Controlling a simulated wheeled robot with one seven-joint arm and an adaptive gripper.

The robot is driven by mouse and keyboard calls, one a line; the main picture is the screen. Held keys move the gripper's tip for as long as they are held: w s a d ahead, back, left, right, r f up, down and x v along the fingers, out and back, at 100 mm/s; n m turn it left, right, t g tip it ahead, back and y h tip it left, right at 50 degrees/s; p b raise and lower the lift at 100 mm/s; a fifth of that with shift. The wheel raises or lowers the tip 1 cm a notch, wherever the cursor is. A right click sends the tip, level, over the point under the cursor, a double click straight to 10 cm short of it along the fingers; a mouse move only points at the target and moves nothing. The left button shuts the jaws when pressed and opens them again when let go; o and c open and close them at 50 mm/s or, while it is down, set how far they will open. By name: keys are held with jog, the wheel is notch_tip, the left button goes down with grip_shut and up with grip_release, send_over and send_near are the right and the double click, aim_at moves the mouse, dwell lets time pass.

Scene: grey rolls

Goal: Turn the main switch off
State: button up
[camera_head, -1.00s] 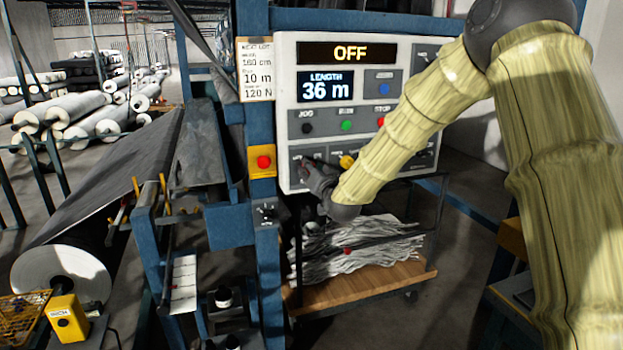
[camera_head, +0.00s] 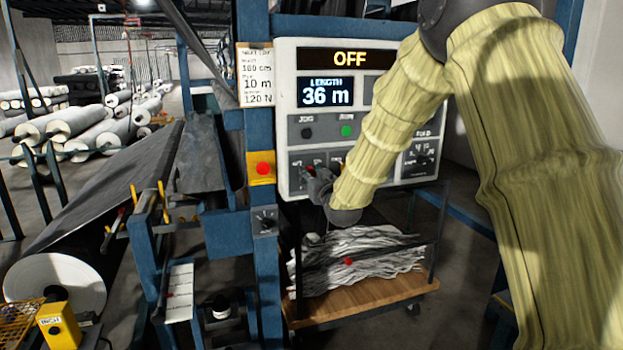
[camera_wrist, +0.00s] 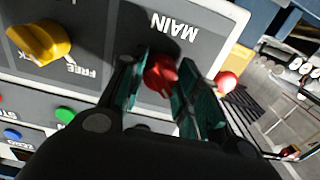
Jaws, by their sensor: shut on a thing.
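The main switch (camera_wrist: 160,75) is a red knob under the label MAIN in the wrist view. My gripper (camera_wrist: 163,90) has its two teal-padded fingers on either side of it, shut on the knob. In the head view my gripper (camera_head: 318,183) is at the lower left of the white control panel (camera_head: 287,125) and hides the switch. The panel's top display (camera_head: 349,58) reads OFF, and the length display (camera_head: 325,92) reads 36 m.
A yellow knob (camera_wrist: 38,42) is beside the main switch. A red button on a yellow box (camera_head: 263,169) is just left of the panel. A cart (camera_head: 375,303) with grey strips stands below my arm. My arm covers the panel's right part.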

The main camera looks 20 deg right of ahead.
jog(key=shift+f, duration=0.15)
jog(key=o, duration=1)
jog(key=shift+o, duration=0.2)
jog(key=shift+s, duration=0.1)
jog(key=s, duration=1.1)
jog(key=shift+s+d, duration=0.3)
jog(key=shift+s, duration=0.1)
